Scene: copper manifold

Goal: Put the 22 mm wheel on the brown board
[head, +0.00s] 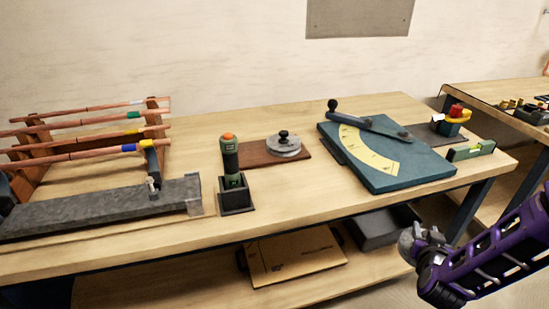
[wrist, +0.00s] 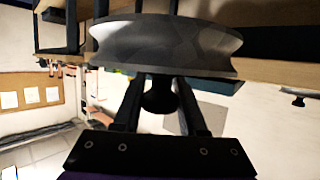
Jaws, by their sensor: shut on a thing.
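My gripper (head: 424,247) is at the lower right of the head view, in front of the bench and below its top. In the wrist view my gripper (wrist: 160,92) is shut on the black knob of a grey grooved wheel (wrist: 165,45); the wheel also shows small in the head view (head: 406,242). No size marking can be read on it. The brown board (head: 254,154) lies flat at the middle of the bench, well to the left of my gripper. Another grey wheel (head: 283,147) with a black knob lies on its right part; its left part is bare.
A green tool in a black holder (head: 236,196) stands left of the board. A blue bending plate (head: 385,160) with a yellow scale and lever lies to its right. A pipe rack (head: 85,140) fills the left end. A cardboard box (head: 295,257) is on the lower shelf.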

